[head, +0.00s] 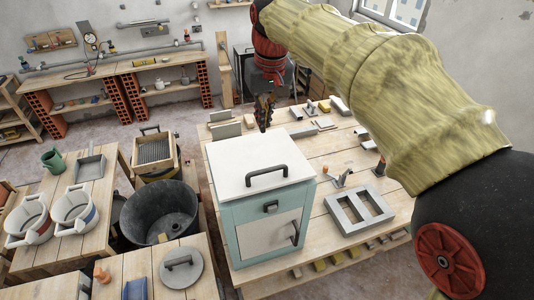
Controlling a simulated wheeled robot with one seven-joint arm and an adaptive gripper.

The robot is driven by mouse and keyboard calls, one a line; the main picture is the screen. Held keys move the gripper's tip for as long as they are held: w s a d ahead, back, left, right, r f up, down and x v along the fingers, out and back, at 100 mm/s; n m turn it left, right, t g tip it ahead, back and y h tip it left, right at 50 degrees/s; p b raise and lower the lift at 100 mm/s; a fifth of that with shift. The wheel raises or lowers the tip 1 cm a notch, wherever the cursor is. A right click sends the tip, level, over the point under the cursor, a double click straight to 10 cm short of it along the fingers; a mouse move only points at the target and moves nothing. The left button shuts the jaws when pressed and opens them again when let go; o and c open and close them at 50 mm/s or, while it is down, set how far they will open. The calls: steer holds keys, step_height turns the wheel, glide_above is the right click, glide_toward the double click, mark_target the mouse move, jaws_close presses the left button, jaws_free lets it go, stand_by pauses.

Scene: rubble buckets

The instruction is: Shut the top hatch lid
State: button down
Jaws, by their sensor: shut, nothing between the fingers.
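A teal and white box (262,225) stands on the wooden table. Its white top hatch lid (232,160) lies flat across the top, with a dark bar handle (267,177) near its front edge. I see no gap under the lid from this view. The front has a white door with dark handles. My gripper (264,127) points down by the lid's far edge, shut and empty. Its fingertips overlap the edge in the picture; I cannot tell whether they touch the lid.
A grey metal frame (360,209) with rectangular openings lies to the box's right, near small tools. To the left are a black tub (158,212), a round grey lid (181,267) and white buckets (74,210). My arm crosses the upper right. Workbenches stand along the back wall.

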steer(key=s+d+g, duration=0.1)
steer(key=s, duration=0.2)
steer(key=p, duration=0.1)
glide_toward(265, 170)
steer(key=f, duration=0.6)
steer(key=shift+w+a+f, duration=0.25)
steer(key=shift+w+f, duration=0.1)
steer(key=shift+f, duration=0.05)
steer(key=shift+f, duration=0.1)
